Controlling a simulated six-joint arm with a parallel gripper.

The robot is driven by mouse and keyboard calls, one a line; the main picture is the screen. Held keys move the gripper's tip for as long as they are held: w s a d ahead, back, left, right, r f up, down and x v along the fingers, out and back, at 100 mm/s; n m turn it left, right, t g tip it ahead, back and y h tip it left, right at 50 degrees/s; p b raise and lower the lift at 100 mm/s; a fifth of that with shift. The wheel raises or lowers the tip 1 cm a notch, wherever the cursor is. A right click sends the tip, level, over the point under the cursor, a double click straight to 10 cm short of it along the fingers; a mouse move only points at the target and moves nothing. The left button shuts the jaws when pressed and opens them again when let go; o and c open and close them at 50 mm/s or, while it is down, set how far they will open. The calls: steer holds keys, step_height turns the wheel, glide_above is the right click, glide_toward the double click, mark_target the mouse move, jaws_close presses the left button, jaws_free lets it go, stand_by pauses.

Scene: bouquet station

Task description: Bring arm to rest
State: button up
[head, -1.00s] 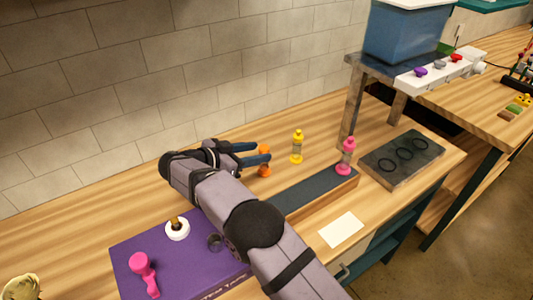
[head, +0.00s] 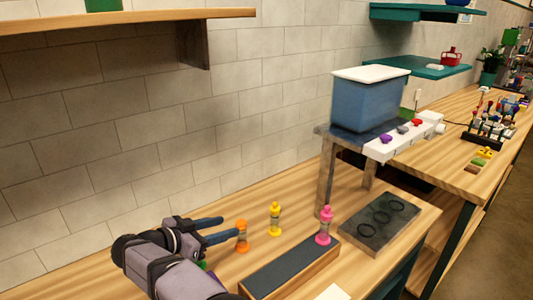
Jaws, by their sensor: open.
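My gripper (head: 222,229) is at the lower left of the head view, over the wooden bench (head: 92,282). Its two dark blue fingers point right and stand apart. An orange bottle (head: 241,237) stands just beyond the fingertips; I cannot tell whether they touch it. A yellow bottle (head: 275,219) stands a little further right, apart from the gripper. A pink bottle (head: 324,227) stands at the far end of the long dark-topped block (head: 290,268). My arm runs out of the bottom edge of the picture.
A dark tray with black rings (head: 380,223) lies to the right. Behind it a blue bin with a white lid (head: 369,101) stands on a raised stand with a white knob panel (head: 404,138). A wooden shelf (head: 120,20) hangs at upper left. Bare bench lies along the wall.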

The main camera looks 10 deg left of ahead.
steer(key=w+d+r+n+t+y+p, duration=0.1)
steer(key=w+d+r+n+t+y, duration=0.55)
steer(key=w+r, duration=0.65)
steer(key=s+d+f+g, duration=0.5)
steer(key=s+d+f, duration=0.2)
steer(key=s, duration=0.6)
steer(key=s+d+f+g+y, duration=0.1)
steer(key=s+d+f+g, duration=0.5)
steer(key=s+d, duration=0.5)
steer(key=s+d+f+g+p, duration=0.1)
steer(key=s+d+f+g, duration=0.5)
steer(key=s, duration=1)
steer(key=d+f+n, duration=0.1)
steer(key=d+f, duration=0.2)
steer(key=shift+s+d+f, duration=0.25)
steer(key=shift+s+d, duration=0.1)
steer(key=shift+s, duration=0.05)
